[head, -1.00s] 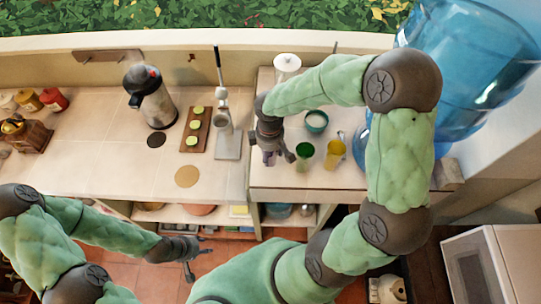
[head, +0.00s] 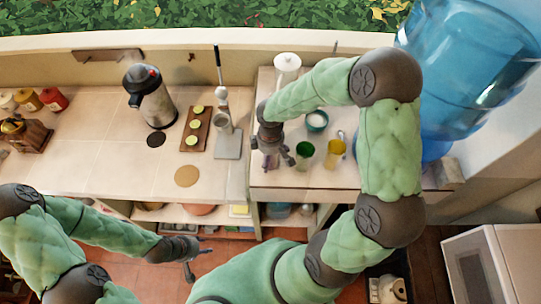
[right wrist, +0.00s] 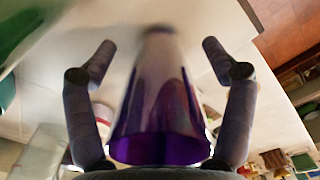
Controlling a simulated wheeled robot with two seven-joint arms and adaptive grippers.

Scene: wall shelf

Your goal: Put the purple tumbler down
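The purple tumbler (right wrist: 158,105) is between the fingers of my right gripper (right wrist: 158,52) in the right wrist view, its wide purple rim towards the camera. Its narrow end points away, at the pale counter. Gaps show between both fingers and its sides, so the gripper is open around it. In the head view my right gripper (head: 273,152) is low over the right counter and mostly covers the tumbler (head: 270,163). My left gripper (head: 199,258) is open and empty in front of the shelves at the lower left.
A green cup (head: 304,152) stands close to the right of my right gripper, with a yellow cup (head: 336,149) beyond it. A teal bowl (head: 317,121) is behind them. A board with lime slices (head: 191,140) lies left. The counter's front edge is near.

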